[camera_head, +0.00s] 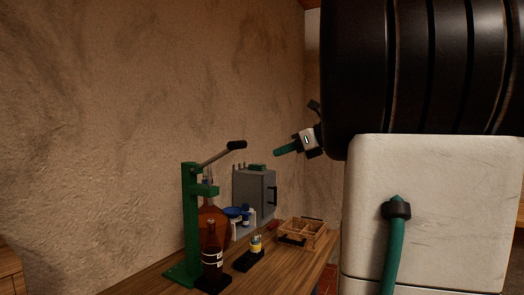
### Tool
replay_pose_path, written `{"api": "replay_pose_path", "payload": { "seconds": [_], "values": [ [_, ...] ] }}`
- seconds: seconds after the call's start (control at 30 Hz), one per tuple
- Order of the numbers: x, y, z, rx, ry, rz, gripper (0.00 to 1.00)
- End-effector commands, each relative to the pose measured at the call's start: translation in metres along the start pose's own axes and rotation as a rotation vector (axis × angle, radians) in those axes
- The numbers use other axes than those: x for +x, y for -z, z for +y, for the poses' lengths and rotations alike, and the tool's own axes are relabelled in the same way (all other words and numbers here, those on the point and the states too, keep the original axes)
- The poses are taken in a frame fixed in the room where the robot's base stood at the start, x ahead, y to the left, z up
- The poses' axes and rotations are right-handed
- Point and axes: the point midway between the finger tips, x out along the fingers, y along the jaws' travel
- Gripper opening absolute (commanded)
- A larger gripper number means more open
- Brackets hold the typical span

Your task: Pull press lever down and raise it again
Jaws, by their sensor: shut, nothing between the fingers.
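The green press (191,225) stands on the wooden bench at the left, close to the wall. Its lever (212,158) slopes up to the right from the column top and ends in a black grip (237,145); it stands raised. A dark brown bottle (211,262) stands upright in front of the press on a black base. My white and black arm fills the right side of the view.
Behind the press stand a large amber vessel (219,222), blue-lidded jars (233,213) and a grey cabinet (255,195). A small yellow-labelled jar (256,244) sits on a black stand. A wooden crate (312,237) is farther right. The air around the lever grip looks clear.

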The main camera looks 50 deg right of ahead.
Motion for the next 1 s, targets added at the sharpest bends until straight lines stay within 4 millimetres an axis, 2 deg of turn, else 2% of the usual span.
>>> {"api": "replay_pose_path", "payload": {
  "seconds": [0.5, 0.7, 1.0],
  "values": [
    [0.099, -0.002, 0.001, 0.000, -0.004, 0.003, 0.00],
    [0.103, -0.029, 0.000, 0.000, -0.001, 0.003, 0.00],
    [0.105, -0.038, 0.000, 0.002, 0.000, 0.003, 0.00]
  ]
}}
